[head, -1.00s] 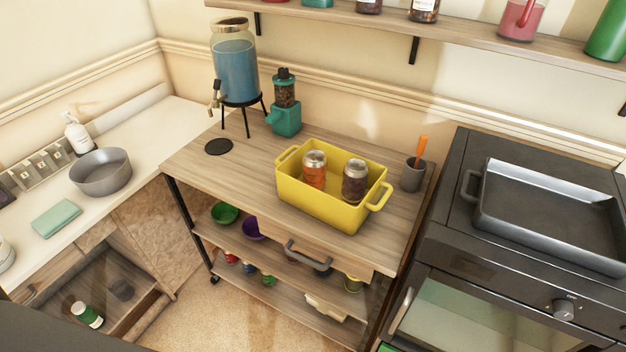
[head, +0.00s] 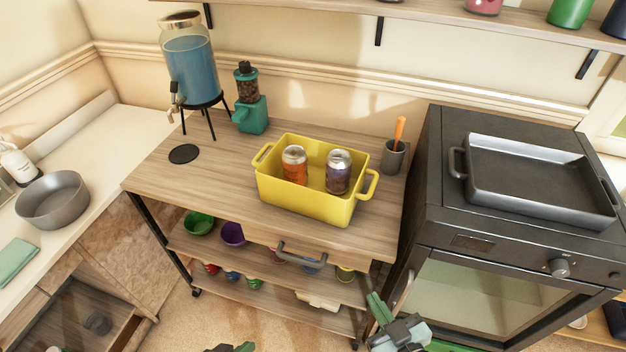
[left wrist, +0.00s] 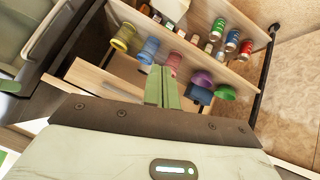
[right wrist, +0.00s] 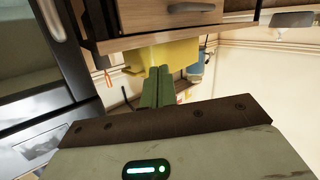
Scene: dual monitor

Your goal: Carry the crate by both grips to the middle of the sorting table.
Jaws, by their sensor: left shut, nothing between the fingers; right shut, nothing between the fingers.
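The yellow crate (head: 305,205) stands upright on the wooden top of a wheeled cart (head: 225,165). One grip is at its left end (head: 262,155) and the other at its right end (head: 371,185). An orange can (head: 295,165) and a dark purple can (head: 338,171) stand inside it. The crate also shows in the right wrist view (right wrist: 172,54). My right gripper (head: 378,306) is shut and empty, in front of the cart and below its top. My left gripper (head: 243,347) barely shows at the bottom edge; the left wrist view shows its fingers (left wrist: 160,87) shut and empty. Both are apart from the crate.
A drink dispenser (head: 190,65) and a teal grinder (head: 250,110) stand behind the crate, a grey utensil cup (head: 393,157) to its right. A black disc (head: 184,153) lies left. A drawer handle (head: 302,252) juts out in front. An oven (head: 500,260) stands right.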

